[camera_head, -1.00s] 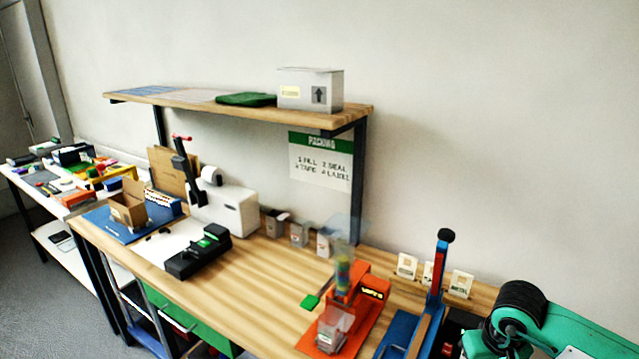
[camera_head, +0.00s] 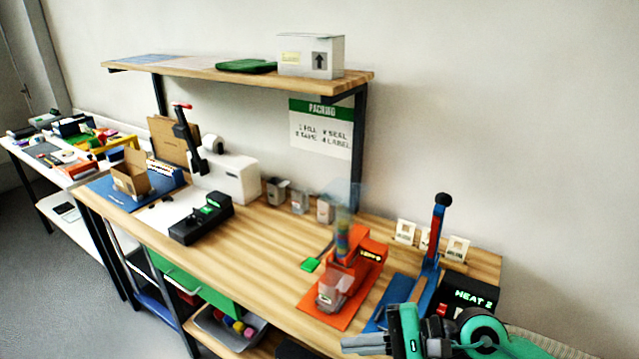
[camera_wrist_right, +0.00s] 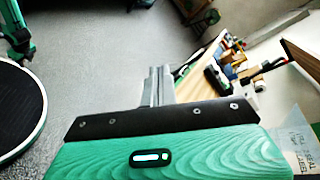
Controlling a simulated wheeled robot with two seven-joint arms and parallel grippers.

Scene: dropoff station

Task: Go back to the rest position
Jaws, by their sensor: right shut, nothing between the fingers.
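My right gripper (camera_head: 362,343) shows at the bottom right of the head view, in front of the bench's near edge. Its grey fingers point left and are shut with nothing between them. The closed fingers also show in the right wrist view (camera_wrist_right: 158,86), over grey floor and beside the bench. The green and black right arm runs off the lower right of the head view. My left gripper is not in the head view.
The wooden packing bench (camera_head: 265,250) holds an orange dispenser (camera_head: 345,285), a blue sealing press (camera_head: 432,255), a white machine (camera_head: 228,180) and an open carton (camera_head: 131,178). A shelf (camera_head: 200,78) stands above it. Grey floor (camera_head: 60,280) is free at the left.

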